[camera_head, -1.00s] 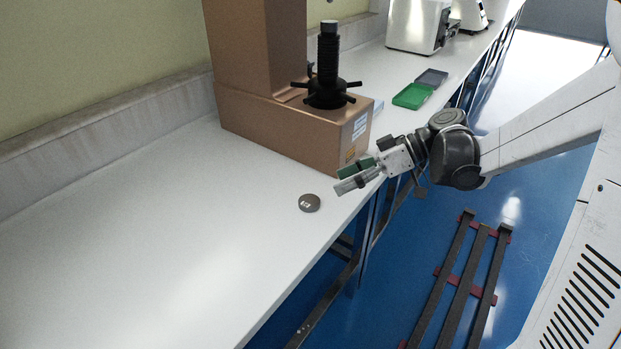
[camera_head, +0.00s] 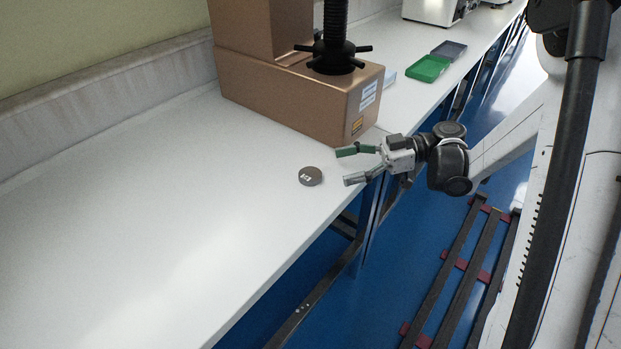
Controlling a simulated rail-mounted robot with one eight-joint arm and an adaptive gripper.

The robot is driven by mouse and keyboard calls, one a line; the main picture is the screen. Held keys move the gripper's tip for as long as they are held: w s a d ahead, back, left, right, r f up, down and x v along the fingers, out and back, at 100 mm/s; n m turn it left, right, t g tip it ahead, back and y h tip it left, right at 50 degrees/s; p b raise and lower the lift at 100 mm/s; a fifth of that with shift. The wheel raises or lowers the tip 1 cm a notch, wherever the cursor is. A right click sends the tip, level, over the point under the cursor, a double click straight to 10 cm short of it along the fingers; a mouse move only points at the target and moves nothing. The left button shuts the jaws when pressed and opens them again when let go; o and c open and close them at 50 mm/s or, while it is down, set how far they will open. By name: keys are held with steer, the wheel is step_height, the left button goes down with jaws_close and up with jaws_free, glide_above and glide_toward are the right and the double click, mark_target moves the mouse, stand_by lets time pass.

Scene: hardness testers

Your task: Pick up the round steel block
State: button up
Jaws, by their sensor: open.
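The round steel block (camera_head: 311,176) is a small dark grey disc with a white label on it. It lies flat on the white bench near its front edge. My gripper (camera_head: 346,167) is open and empty, just right of the block, with its fingers pointing left toward it. One finger is green on its inner side. The fingers are apart from the block, and nothing hides the block.
A large copper-brown hardness tester (camera_head: 290,100) with a black spindle and handwheel stands behind the block. A green tray (camera_head: 428,69) and a dark grey tray (camera_head: 449,49) lie farther along the bench (camera_head: 150,230). The bench left of the block is clear.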

mark_target(313, 174)
steer(key=shift+x, duration=1.1)
steer(key=b+x, duration=0.1)
steer(key=x, duration=0.1)
steer(key=b+x, duration=0.1)
steer(key=x, duration=0.1)
steer(key=shift+w+a+f, duration=0.15)
steer(key=shift+w+f, duration=0.1)
steer(key=shift+f, duration=0.15)
steer(key=shift+a, duration=0.4)
steer(key=shift+c, duration=0.5)
